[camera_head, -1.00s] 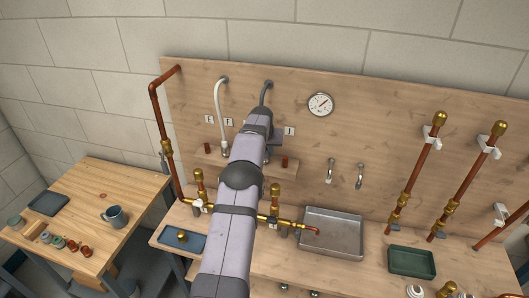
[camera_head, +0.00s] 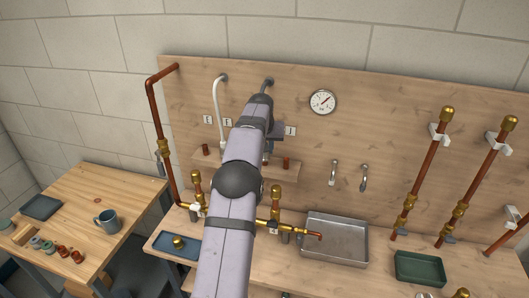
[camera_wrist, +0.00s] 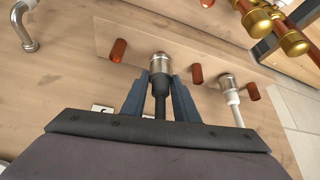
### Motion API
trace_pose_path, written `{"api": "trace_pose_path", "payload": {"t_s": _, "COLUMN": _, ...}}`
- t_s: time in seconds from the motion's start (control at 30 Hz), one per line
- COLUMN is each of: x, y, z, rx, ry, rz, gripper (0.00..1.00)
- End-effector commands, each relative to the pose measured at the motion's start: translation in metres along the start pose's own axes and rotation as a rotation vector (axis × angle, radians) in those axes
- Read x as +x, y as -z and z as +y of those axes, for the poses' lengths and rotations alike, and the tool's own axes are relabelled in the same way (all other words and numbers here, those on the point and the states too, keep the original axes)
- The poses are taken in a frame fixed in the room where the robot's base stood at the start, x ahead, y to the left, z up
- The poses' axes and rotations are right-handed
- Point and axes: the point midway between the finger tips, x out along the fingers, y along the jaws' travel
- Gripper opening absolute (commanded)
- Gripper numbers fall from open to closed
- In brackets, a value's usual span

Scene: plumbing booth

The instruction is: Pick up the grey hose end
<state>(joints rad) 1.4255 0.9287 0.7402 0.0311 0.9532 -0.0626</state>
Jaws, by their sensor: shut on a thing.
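The grey hose (camera_head: 269,85) comes out of the backboard at the top, and its lower part is hidden behind my arm in the head view. In the wrist view its dark end (camera_wrist: 161,104) with a silver metal fitting (camera_wrist: 162,65) sits between the two blue-grey fingers of my gripper (camera_wrist: 159,82). The fingers are shut on it just below the silver fitting.
A small wooden shelf with reddish pegs (camera_head: 287,162) is fixed to the board close to the gripper. Below are brass valves (camera_head: 276,195) on a copper line and a metal sink (camera_head: 335,226). A gauge (camera_head: 323,101) is at upper right.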

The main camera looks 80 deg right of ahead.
Motion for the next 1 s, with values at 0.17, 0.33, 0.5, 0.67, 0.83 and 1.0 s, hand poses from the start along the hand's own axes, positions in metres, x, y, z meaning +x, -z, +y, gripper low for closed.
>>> {"api": "trace_pose_path", "payload": {"t_s": 0.17, "x": -0.005, "y": -0.015, "z": 0.000, "rx": 0.000, "ry": 0.000, "rz": 0.003, "gripper": 0.00}}
{"api": "trace_pose_path", "payload": {"t_s": 0.33, "x": -0.016, "y": -0.036, "z": 0.000, "rx": 0.000, "ry": 0.000, "rz": 0.004, "gripper": 0.00}}
{"api": "trace_pose_path", "payload": {"t_s": 0.5, "x": -0.031, "y": -0.063, "z": 0.000, "rx": 0.000, "ry": 0.000, "rz": 0.004, "gripper": 0.00}}
{"api": "trace_pose_path", "payload": {"t_s": 0.67, "x": -0.045, "y": -0.087, "z": 0.000, "rx": 0.001, "ry": 0.000, "rz": 0.004, "gripper": 0.00}}
{"api": "trace_pose_path", "payload": {"t_s": 0.83, "x": -0.059, "y": -0.109, "z": 0.000, "rx": 0.001, "ry": 0.000, "rz": 0.003, "gripper": 0.00}}
{"api": "trace_pose_path", "payload": {"t_s": 1.0, "x": -0.069, "y": -0.124, "z": 0.000, "rx": 0.001, "ry": 0.000, "rz": 0.002, "gripper": 0.00}}
